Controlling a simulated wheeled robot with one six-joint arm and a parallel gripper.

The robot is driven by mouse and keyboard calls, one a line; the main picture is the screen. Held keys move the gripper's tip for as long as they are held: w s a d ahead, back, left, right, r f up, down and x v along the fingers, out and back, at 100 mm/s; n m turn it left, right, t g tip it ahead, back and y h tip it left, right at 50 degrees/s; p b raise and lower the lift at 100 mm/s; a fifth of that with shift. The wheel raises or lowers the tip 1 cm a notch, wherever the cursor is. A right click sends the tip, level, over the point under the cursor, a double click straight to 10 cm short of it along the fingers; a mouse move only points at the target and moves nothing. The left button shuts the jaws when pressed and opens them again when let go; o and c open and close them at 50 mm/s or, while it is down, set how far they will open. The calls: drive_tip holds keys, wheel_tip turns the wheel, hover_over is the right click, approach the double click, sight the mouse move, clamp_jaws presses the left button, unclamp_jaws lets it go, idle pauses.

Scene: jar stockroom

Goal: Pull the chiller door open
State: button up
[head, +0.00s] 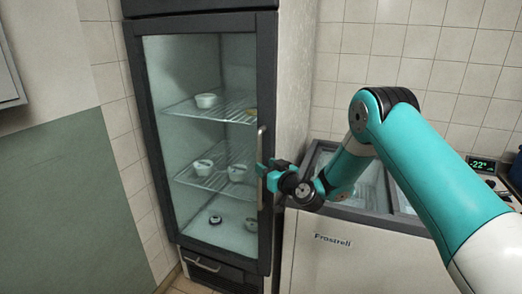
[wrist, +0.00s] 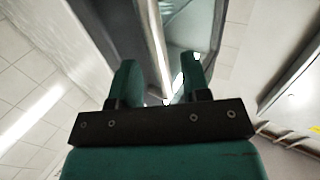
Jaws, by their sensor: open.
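The chiller door (head: 185,65) is a tall glass door in a dark frame, and it looks shut against the cabinet. Its handle (head: 261,145) is a pale vertical bar on the door's right side. My gripper (head: 262,172) is at the lower half of the handle, coming from the right. In the wrist view my gripper (wrist: 158,72) is open, with a finger on each side of the handle bar (wrist: 155,35). I cannot tell whether either finger touches the bar. Part of the handle is hidden behind my gripper in the head view.
Wire shelves inside the chiller hold several small bowls, including a white bowl (head: 206,100). A chest freezer (head: 330,250) marked "Frostell" stands close on the right, under my arm. A tiled wall and green panel (head: 60,200) are on the left.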

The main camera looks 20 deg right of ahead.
drive_tip(key=shift+p+x, duration=0.8)
drive_tip(key=shift+x, duration=1.5)
drive_tip(key=shift+d, duration=0.1)
